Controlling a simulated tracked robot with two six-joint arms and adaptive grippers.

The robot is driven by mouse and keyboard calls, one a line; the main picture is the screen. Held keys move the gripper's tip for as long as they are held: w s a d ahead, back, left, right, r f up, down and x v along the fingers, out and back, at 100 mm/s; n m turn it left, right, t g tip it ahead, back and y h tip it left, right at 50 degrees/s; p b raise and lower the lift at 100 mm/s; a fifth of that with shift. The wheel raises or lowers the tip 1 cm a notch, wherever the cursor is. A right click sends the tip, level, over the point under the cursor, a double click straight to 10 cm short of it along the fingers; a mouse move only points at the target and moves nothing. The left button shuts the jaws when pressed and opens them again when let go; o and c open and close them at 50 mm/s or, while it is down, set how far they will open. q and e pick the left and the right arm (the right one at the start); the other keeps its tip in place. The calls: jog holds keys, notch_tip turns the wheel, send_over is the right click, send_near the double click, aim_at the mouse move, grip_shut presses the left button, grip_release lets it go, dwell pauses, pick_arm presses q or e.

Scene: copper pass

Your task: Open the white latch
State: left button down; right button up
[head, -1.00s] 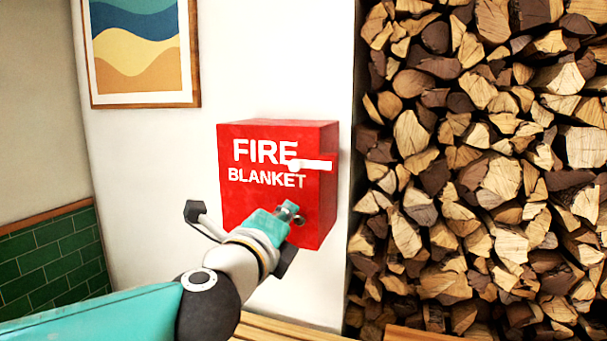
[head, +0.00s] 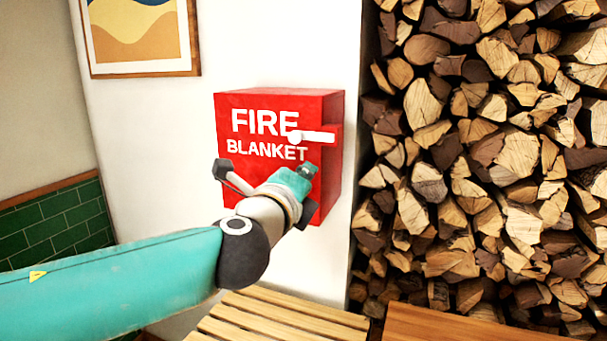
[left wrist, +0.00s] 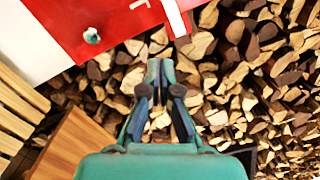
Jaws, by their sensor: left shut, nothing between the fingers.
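The white latch (head: 312,137) is a short bar with a round pivot at its left end. It lies about level on the upper right front of the red fire blanket box (head: 232,172) and points right. In the left wrist view the latch (left wrist: 176,18) shows at the top, cut off by the frame edge. My left gripper (head: 306,173) is just below the latch in the head view, near the box's right side. It also shows in the left wrist view (left wrist: 159,68), shut and empty, with a gap to the latch. My right gripper is out of view.
Stacked firewood (head: 480,170) fills the right side. A slatted wooden bench (head: 275,325) and a brown wooden surface (head: 450,328) lie below. A framed picture (head: 140,40) hangs at upper left. A small round metal fitting (left wrist: 91,36) sits on the box front.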

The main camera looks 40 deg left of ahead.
aim_at(310, 138)
pick_arm(q)
jog(key=w+a+p, duration=0.1)
jog(key=w, duration=0.1)
jog(key=w+a+r, duration=0.1)
jog(key=w+a, duration=0.1)
jog(key=w+a+r+p, duration=0.1)
jog(key=w+a, duration=0.1)
jog(key=shift+w+a+p, duration=0.2)
jog(key=shift+w+p, duration=0.1)
